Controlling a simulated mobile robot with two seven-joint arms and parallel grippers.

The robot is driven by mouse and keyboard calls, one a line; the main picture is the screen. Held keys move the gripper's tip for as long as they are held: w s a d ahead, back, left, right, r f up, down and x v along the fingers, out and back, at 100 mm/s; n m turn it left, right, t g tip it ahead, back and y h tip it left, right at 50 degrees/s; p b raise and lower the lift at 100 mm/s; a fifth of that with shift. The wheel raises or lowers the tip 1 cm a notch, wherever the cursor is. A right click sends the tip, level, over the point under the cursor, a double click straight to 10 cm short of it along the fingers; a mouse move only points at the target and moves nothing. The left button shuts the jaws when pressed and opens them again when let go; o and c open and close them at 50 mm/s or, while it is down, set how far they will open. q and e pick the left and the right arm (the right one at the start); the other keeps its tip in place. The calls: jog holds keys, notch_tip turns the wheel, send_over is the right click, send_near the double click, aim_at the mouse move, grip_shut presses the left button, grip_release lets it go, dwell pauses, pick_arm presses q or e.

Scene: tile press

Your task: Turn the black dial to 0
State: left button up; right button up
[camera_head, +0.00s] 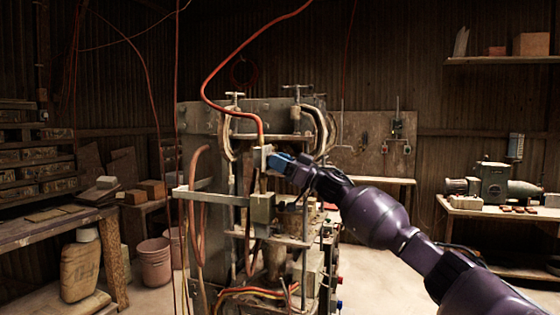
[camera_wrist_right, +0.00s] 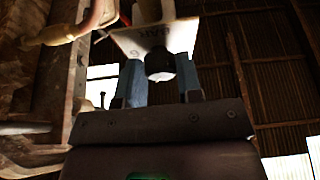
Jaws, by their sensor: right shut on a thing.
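In the head view my right gripper (camera_head: 273,160) reaches in from the right to a small pale box (camera_head: 263,158) on the press. The dial itself is hidden there by the gripper. The dial's pointer cannot be made out. My left gripper is not in view.
The press (camera_head: 235,150) carries hoses, clamps and a horizontal bar (camera_head: 210,196) left of the gripper. An orange cable (camera_head: 225,70) drops to the box. A workbench (camera_head: 40,235) stands at left, a bench with a machine (camera_head: 495,183) at right.

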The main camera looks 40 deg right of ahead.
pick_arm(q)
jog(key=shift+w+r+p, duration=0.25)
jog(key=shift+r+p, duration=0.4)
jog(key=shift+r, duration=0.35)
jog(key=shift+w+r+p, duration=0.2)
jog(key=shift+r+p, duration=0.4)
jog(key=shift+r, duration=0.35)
pick_arm(e)
jog(key=shift+w+d+r+n+g+y, duration=0.15)
jog(key=shift+n+g, duration=1.35)
jog(key=shift+n, duration=2.95)
jog(key=shift+s+d+r+n+g+y, duration=0.15)
jog(key=shift+n+g, duration=1.35)
jog(key=shift+n, duration=3)
jog(key=shift+w+r+n+g+y, duration=0.2)
jog(key=shift+n+g, duration=1.3)
jog(key=shift+n, duration=2.95)
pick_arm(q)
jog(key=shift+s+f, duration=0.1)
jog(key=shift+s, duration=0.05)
pick_arm(e)
jog(key=o, duration=0.9)
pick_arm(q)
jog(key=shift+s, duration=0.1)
pick_arm(e)
jog(key=shift+r, duration=0.1)
